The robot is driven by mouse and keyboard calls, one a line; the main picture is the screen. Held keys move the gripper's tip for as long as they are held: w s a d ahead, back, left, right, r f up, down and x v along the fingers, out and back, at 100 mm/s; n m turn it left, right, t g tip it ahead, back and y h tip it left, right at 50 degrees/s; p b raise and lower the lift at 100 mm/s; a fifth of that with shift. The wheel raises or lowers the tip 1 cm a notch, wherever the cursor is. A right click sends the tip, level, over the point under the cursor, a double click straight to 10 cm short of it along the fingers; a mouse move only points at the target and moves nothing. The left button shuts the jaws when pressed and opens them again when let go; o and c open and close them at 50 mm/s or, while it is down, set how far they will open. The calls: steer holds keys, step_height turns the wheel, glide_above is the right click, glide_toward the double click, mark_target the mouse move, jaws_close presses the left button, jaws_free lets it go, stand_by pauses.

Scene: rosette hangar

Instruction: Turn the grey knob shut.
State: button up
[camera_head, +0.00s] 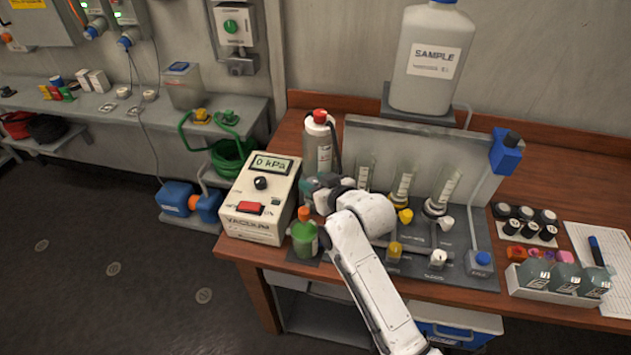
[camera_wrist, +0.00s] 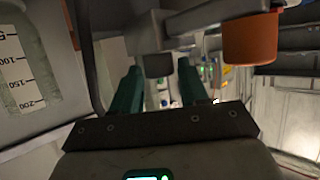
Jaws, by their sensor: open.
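My gripper (camera_head: 318,187) is at the left end of the filter stand on the wooden bench, its green fingers pointing left. In the wrist view my gripper (camera_wrist: 158,70) has its two fingers apart. A grey block-like part, which looks like the grey knob (camera_wrist: 157,64), shows between and just beyond the fingertips. I cannot tell whether they touch it. In the head view my arm and gripper hide that spot, and the knob cannot be made out. An orange cylinder (camera_wrist: 250,40) hangs to the right of the fingers in the wrist view.
The vacuum gauge box (camera_head: 262,195) reads 0 kPa, left of my gripper. A green bottle (camera_head: 304,240) with an orange cap stands just below it. A grey cylinder (camera_head: 318,145) with a red top stands behind. Yellow valves (camera_head: 405,216) and white valves (camera_head: 446,223) lie to the right.

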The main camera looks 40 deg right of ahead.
steer(key=c, duration=0.8)
steer(key=shift+o, duration=0.2)
